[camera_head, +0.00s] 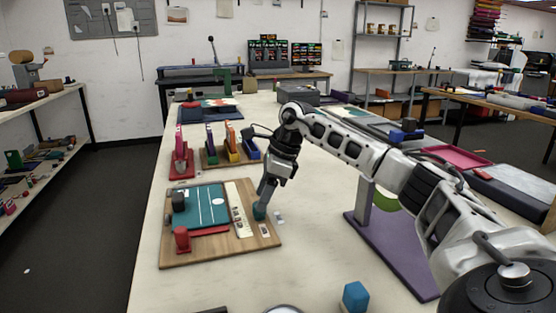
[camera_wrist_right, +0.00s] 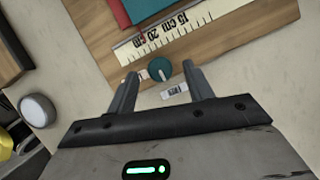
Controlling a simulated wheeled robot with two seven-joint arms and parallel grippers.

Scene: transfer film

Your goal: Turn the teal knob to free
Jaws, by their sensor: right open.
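The teal knob (camera_head: 259,212) sits at the right edge of a wooden board (camera_head: 220,253), beside a white ruler strip (camera_head: 239,209). It also shows in the right wrist view (camera_wrist_right: 159,68), round, with a small light mark at its lower edge. A small white label (camera_wrist_right: 174,91) with dark lettering lies beside the knob; its word is hard to read. My right gripper (camera_wrist_right: 160,76) is open, pointing down, with its fingers on either side of the knob. I cannot tell whether they touch it. My left gripper is not in view.
The board also carries a teal mat (camera_head: 208,218), a red cylinder (camera_head: 182,239) and a dark cylinder (camera_head: 178,200). Coloured upright pieces stand behind it. A purple base (camera_head: 395,262) and a blue block (camera_head: 355,296) are to the right. The table front left is clear.

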